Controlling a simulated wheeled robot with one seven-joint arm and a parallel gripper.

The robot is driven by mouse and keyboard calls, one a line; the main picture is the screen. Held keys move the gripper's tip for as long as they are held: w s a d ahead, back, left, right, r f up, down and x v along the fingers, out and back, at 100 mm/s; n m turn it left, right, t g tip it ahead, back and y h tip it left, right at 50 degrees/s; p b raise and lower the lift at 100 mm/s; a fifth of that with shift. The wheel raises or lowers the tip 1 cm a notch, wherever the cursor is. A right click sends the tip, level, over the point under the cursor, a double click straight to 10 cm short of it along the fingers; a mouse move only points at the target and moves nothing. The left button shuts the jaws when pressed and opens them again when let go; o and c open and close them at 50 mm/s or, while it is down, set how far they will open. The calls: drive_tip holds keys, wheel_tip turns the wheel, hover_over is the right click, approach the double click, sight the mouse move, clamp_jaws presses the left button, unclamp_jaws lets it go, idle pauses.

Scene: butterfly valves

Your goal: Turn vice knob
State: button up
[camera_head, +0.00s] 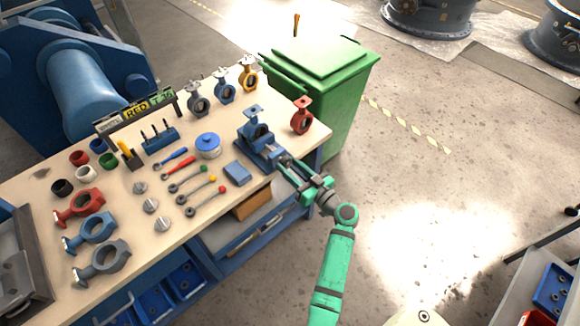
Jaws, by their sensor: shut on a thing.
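The blue vice (256,151) stands at the right front corner of the workbench, with a blue butterfly valve body (254,123) upright in it. My gripper (288,164) reaches in from the lower right on my green arm. Its fingertips are at the front end of the vice, shut on the vice knob. The knob itself is mostly hidden between the fingers.
The workbench (160,245) carries several valves, discs, tools and a blue round tin (208,145). A red valve (302,117) stands just right of the vice. A green bin (335,85) is behind the bench.

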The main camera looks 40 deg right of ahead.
drive_tip(key=shift+m, duration=0.3)
